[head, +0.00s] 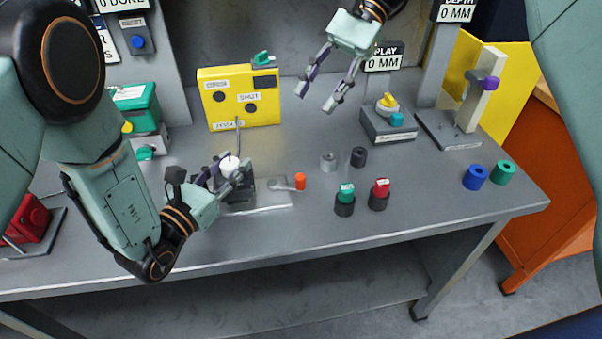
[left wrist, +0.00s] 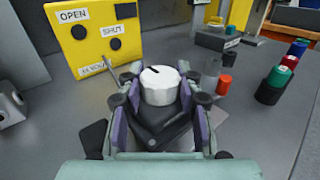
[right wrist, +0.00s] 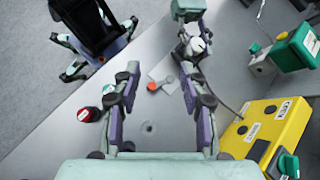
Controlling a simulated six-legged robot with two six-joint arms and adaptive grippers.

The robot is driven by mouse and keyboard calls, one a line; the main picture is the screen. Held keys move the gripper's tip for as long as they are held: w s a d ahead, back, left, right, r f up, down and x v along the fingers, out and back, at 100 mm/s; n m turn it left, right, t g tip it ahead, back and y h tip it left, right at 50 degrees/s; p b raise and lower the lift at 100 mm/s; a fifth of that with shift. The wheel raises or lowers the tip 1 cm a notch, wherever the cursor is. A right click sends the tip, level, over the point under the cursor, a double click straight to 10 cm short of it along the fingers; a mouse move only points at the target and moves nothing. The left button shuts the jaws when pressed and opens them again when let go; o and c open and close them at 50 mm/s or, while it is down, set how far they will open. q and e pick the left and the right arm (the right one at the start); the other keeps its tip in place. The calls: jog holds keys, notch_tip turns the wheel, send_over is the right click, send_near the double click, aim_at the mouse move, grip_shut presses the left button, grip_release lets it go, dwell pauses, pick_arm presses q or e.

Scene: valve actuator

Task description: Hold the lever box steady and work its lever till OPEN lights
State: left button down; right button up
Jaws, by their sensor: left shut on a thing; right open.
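The lever box (left wrist: 150,128) is a dark block with a white round knob (left wrist: 160,84) on top, on a light plate (head: 272,196). My left gripper (head: 232,178) is shut on the box, its fingers on both sides in the left wrist view (left wrist: 157,108). The lever (head: 286,187) sticks out to the right in the head view and ends in an orange tip (head: 300,181). The yellow panel (head: 240,98) behind carries OPEN and SHUT labels; both round lamps look dark. My right gripper (head: 322,92) is open and empty, above the bench, apart from the lever.
Black-bodied pieces with green (head: 346,192) and red (head: 380,188) tops stand right of the lever, with small grey and black cylinders (head: 358,157) behind. A grey box with a yellow knob (head: 387,104) stands further back.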

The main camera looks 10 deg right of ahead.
jog(key=r+m+t+y, duration=0.2)
jog(key=m+t+h, duration=0.3)
jog(key=m+t, duration=0.5)
jog(key=m, duration=0.6)
send_near(301, 177)
jog(key=x, duration=1)
jog(key=shift+w+f, duration=0.1)
jog(key=shift+c, duration=0.3)
grip_shut()
